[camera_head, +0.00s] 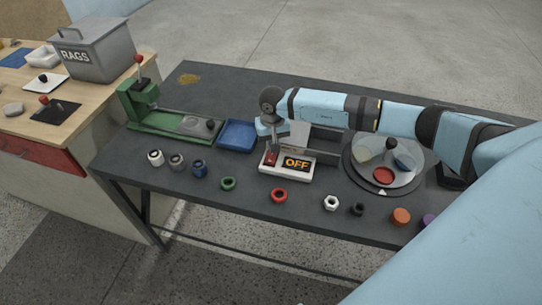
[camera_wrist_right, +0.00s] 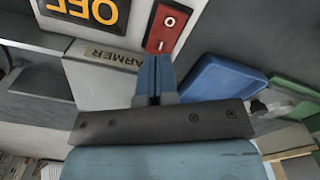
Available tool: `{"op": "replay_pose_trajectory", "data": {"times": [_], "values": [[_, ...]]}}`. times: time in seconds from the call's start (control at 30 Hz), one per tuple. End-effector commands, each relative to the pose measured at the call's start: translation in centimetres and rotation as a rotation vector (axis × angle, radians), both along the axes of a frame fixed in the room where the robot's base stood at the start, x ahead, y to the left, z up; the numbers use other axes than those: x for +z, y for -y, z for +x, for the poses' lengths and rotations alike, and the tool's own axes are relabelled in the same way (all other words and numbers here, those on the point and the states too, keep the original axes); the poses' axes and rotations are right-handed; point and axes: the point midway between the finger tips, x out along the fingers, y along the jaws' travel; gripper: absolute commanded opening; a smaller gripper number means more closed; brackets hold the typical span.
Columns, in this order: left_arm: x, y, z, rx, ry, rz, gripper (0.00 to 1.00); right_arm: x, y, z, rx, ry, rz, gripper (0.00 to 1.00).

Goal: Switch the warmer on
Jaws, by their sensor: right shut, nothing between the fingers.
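The warmer's white control panel (camera_head: 291,172) stands at the middle of the dark table. Its display (camera_head: 297,163) reads OFF in orange letters. The red rocker switch (camera_head: 271,158) sits left of the display. In the right wrist view the switch (camera_wrist_right: 163,28), marked 0 and I, lies just beyond the fingertips, near the WARMER label (camera_wrist_right: 110,57). My right gripper (camera_wrist_right: 153,60) is shut and empty, pointing at the lower part of the switch. I cannot tell whether it touches. In the head view my right gripper (camera_head: 271,146) is over the switch, partly hidden by the wrist. My left gripper is out of view.
A blue tray (camera_head: 237,135) and green press (camera_head: 150,112) stand left of the warmer. A round turntable (camera_head: 384,182) with bowls stands to the right. Several rings and nuts, including a red ring (camera_head: 279,195), line the front edge.

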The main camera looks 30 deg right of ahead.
Motion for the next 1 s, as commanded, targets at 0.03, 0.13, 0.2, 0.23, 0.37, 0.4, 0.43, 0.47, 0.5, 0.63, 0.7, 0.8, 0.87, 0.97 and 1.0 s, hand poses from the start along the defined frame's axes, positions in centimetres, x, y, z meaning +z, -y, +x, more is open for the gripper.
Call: {"op": "replay_pose_trajectory", "data": {"times": [0.03,0.13,0.2,0.23,0.37,0.4,0.43,0.47,0.5,0.63,0.7,0.8,0.87,0.97,1.0], "values": [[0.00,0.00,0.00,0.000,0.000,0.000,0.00,0.00,0.00,0.00,0.000,0.000,0.000,0.00],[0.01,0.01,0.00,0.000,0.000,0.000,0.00,0.00,0.00,0.00,0.000,0.000,0.000,0.00],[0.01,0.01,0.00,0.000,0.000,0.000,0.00,0.00,0.00,0.00,0.000,0.000,0.000,0.00],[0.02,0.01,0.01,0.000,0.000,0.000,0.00,0.00,0.00,0.00,0.000,0.000,0.000,0.00],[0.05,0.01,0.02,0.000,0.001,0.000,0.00,0.00,0.00,0.00,0.000,0.000,0.000,0.00],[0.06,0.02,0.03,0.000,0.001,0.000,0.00,0.00,0.00,0.00,0.000,0.000,0.000,0.00],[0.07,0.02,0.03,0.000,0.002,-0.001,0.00,-0.01,0.00,0.00,0.000,0.000,0.000,0.00],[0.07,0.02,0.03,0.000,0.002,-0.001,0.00,-0.03,0.00,0.00,0.000,0.000,0.000,0.00],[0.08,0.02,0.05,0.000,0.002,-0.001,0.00,-0.06,0.00,0.00,0.000,0.000,0.000,0.00],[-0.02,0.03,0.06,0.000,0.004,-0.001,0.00,-0.23,0.00,0.00,0.000,0.000,0.000,0.00],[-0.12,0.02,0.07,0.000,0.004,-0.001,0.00,-0.34,0.00,0.00,0.000,0.000,0.000,0.00],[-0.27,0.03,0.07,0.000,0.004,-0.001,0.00,-0.50,0.00,0.00,0.000,0.000,0.000,0.00],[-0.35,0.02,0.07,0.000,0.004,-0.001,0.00,-0.58,0.00,0.00,0.000,0.000,0.000,0.00],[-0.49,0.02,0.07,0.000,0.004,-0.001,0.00,-0.73,0.01,0.00,0.000,0.000,0.000,0.00],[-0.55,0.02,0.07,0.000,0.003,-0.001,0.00,-0.79,0.00,0.00,0.000,0.000,0.000,0.00]]}}
